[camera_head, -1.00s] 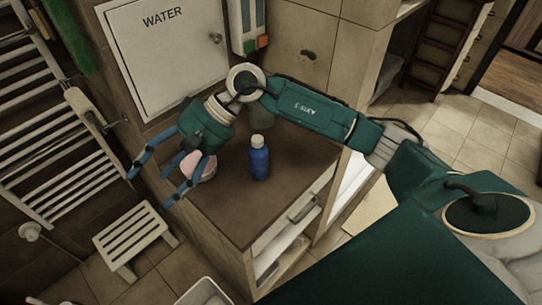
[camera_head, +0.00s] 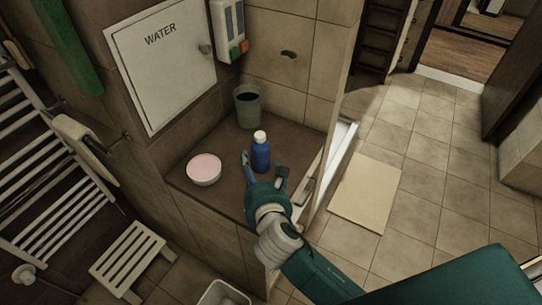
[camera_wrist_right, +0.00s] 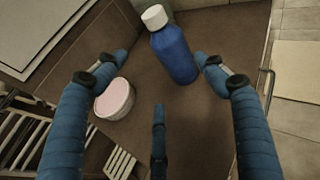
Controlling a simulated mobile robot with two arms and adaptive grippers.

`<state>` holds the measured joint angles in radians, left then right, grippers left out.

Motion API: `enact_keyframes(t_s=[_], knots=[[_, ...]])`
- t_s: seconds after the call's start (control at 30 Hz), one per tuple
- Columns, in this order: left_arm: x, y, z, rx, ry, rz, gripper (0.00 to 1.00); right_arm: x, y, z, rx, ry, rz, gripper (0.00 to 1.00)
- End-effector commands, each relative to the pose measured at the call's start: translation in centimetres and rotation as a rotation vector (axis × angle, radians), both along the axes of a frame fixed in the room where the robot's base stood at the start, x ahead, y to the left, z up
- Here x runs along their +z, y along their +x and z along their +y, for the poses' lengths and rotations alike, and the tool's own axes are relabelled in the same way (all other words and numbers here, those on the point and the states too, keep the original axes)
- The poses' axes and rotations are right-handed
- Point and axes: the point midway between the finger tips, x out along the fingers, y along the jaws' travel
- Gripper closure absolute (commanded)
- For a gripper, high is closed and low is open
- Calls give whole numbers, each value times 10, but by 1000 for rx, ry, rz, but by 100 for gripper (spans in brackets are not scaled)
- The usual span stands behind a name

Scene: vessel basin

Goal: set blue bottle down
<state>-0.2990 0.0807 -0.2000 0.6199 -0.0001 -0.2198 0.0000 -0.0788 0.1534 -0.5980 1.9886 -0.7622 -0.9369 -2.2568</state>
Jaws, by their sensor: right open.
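The blue bottle (camera_head: 261,154) with a white cap stands upright on the brown cabinet top (camera_head: 226,202). It also shows in the right wrist view (camera_wrist_right: 174,54), ahead of the fingers. My right gripper (camera_head: 264,172) is at the near side of the bottle, its blue fingers spread. In the right wrist view the right gripper (camera_wrist_right: 180,85) is open, with nothing held between its fingers. I cannot tell whether a fingertip touches the bottle. My left gripper is not in view.
A bowl with pink content (camera_head: 204,169) stands left of the bottle. A grey-green cup (camera_head: 247,106) stands behind it by the wall. A dispenser (camera_head: 231,30) hangs above. A slatted stool (camera_head: 132,258) and a towel rack (camera_head: 50,170) are at left.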

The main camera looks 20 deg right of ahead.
Motion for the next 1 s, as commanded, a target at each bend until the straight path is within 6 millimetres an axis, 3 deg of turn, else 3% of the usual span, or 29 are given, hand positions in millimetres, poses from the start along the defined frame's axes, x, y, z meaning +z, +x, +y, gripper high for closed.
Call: enact_keyframes(t_s=[0.07,0.3,0.57,0.8,1.0], knots=[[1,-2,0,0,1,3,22,-8,0,-3,-17,4,25,29],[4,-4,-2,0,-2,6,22,-22,34,-7,-19,2,28,29],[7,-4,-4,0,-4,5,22,-29,54,-9,-18,3,26,29],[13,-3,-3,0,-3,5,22,-42,85,-14,-18,3,25,29],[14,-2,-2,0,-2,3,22,-47,95,-15,-17,3,25,29]])
